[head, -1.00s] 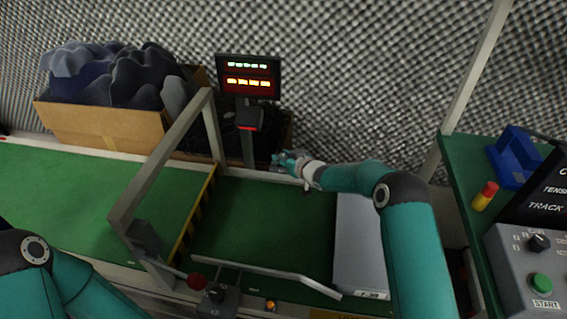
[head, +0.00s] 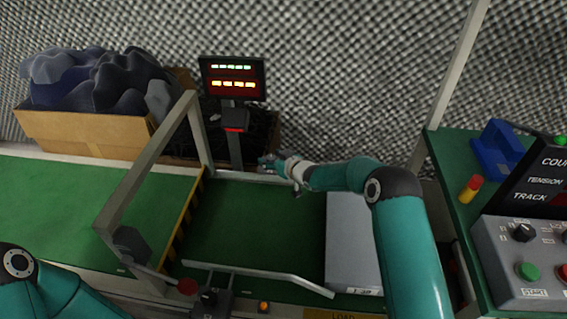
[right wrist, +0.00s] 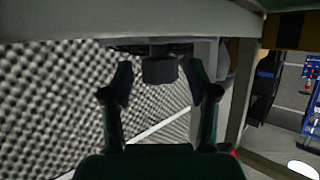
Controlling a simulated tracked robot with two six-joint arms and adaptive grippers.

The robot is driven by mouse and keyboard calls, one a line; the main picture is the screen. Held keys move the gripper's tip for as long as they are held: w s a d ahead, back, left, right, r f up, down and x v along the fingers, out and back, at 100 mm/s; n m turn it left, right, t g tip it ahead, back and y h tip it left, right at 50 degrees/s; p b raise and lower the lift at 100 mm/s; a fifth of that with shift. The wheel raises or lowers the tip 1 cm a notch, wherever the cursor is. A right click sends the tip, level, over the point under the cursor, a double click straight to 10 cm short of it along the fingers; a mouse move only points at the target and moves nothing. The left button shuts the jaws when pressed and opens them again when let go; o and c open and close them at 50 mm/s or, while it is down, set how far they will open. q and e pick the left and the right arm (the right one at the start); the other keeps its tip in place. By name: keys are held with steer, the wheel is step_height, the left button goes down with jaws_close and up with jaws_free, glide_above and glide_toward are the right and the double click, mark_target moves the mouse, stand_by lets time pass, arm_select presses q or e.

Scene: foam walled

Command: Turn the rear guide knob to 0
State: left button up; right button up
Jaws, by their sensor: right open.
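A dark, blocky knob (right wrist: 158,70), which I take for the rear guide knob, shows at the top middle of the right wrist view. It sits between the spread fingertips of my right gripper (right wrist: 162,88), with a gap on each side. In the head view my right gripper (head: 268,163) is at the far edge of the green belt (head: 250,225), near the display post. It hides the knob there, and no scale or setting is readable. My left arm shows at the lower left of the head view, but its gripper is out of view.
A grey frame (head: 150,160) arches over the belt. A lit display (head: 233,80) stands behind it. A front knob (head: 209,297) and red ball (head: 187,286) are at the near edge. A grey box (head: 352,240) lies right of the belt, and a control panel (head: 540,255) stands far right.

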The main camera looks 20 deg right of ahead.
steer(key=v, duration=1.1)
steer(key=shift+s, duration=0.15)
